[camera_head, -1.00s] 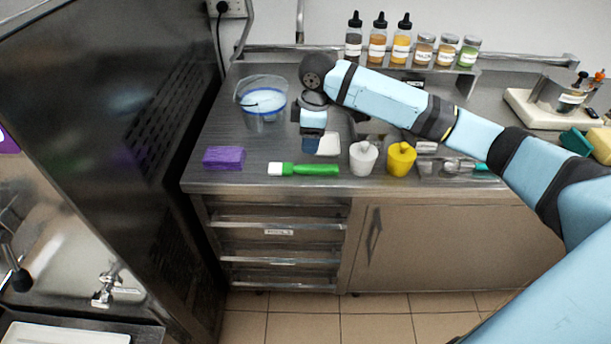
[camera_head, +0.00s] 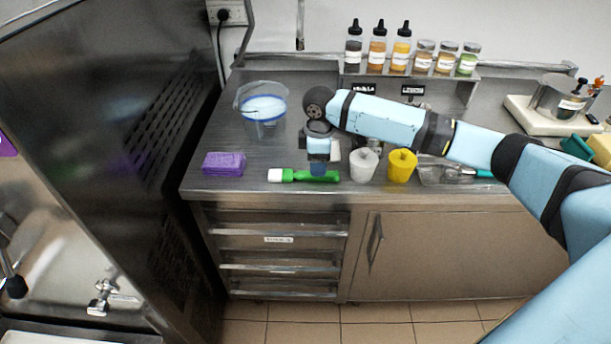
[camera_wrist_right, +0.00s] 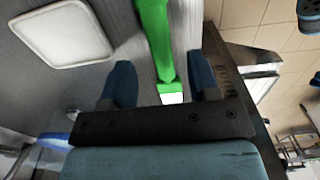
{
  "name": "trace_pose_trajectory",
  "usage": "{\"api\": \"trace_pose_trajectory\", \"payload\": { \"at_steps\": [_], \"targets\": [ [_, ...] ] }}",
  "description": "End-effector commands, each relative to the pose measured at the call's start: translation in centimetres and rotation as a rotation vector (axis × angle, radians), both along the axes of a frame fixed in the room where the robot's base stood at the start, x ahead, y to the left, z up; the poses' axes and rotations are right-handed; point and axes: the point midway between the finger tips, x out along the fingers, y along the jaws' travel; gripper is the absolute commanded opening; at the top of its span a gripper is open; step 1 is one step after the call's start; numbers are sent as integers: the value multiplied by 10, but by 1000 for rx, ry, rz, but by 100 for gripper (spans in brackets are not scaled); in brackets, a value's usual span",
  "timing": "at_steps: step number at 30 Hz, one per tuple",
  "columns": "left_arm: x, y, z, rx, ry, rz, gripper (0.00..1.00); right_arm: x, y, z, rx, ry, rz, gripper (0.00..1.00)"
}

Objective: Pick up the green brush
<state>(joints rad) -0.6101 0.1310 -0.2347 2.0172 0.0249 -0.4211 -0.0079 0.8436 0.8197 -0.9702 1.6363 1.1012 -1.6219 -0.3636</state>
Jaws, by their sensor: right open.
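The green brush (camera_head: 290,175) lies on the steel counter near its front edge, its white end pointing left in the head view. My right gripper (camera_head: 318,171) is above its green handle and hides part of it. In the right wrist view, the brush (camera_wrist_right: 155,40) runs between the two blue fingers of the open gripper (camera_wrist_right: 163,78), with a gap on both sides. Its white end shows close to the gripper's palm. I cannot tell whether the fingers touch the counter. My left gripper is not in view.
A purple sponge (camera_head: 224,163) lies to the left, and a clear bucket (camera_head: 263,128) stands behind. White (camera_head: 364,165) and yellow (camera_head: 402,166) pots stand close on the right. A white square item (camera_wrist_right: 64,34) lies beside the gripper. Bottles and jars line the back shelf.

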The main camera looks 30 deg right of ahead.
Motion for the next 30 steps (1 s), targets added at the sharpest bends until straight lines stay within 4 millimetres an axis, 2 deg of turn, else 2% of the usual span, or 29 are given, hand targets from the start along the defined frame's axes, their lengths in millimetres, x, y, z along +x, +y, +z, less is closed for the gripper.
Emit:
{"api": "trace_pose_trajectory", "payload": {
  "at_steps": [6, 14, 17, 21, 22, 30],
  "targets": [
    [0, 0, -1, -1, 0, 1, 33, 1, 4, -34, 0, 2, 0, 55],
    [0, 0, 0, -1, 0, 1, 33, 1, 3, -40, 0, 0, 1, 55],
    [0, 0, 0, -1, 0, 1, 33, 1, 3, -40, 0, 0, 1, 37],
    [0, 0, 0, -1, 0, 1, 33, 1, 3, -40, 0, 0, 1, 5],
    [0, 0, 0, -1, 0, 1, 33, 1, 3, -40, 0, 0, 1, 1],
    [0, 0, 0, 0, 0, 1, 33, 1, 3, -38, 1, -1, 1, 1]
  ]
}}
